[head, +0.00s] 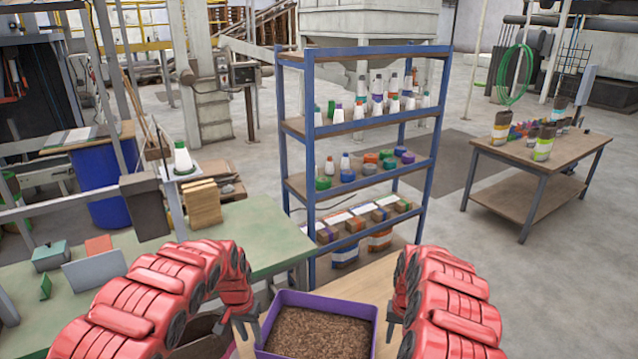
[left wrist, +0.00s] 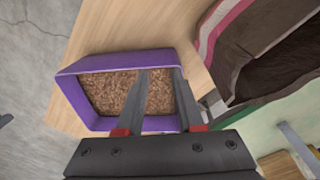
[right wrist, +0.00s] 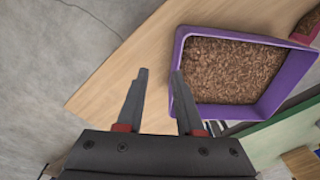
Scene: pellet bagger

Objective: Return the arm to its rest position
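A purple tray (head: 319,297) filled with brown pellets (head: 318,331) stands on the wooden table at the bottom centre of the head view. My left gripper (head: 243,327) is at the tray's left side. In the left wrist view its fingers (left wrist: 161,73) are apart and overlap the tray (left wrist: 70,100); whether they touch it I cannot tell. My right gripper (head: 393,318) is at the tray's right side. In the right wrist view its fingers (right wrist: 160,73) are apart with nothing between them, beside the tray (right wrist: 292,85). Both arms are bent and extended forward.
A brown container with a pink edge (left wrist: 212,35) lies beside the tray. A green-topped bench (head: 240,222) is at the left. A blue shelf rack (head: 311,130) with bottles and tubs stands behind the tray. Another table (head: 525,152) is at the right, with open floor before it.

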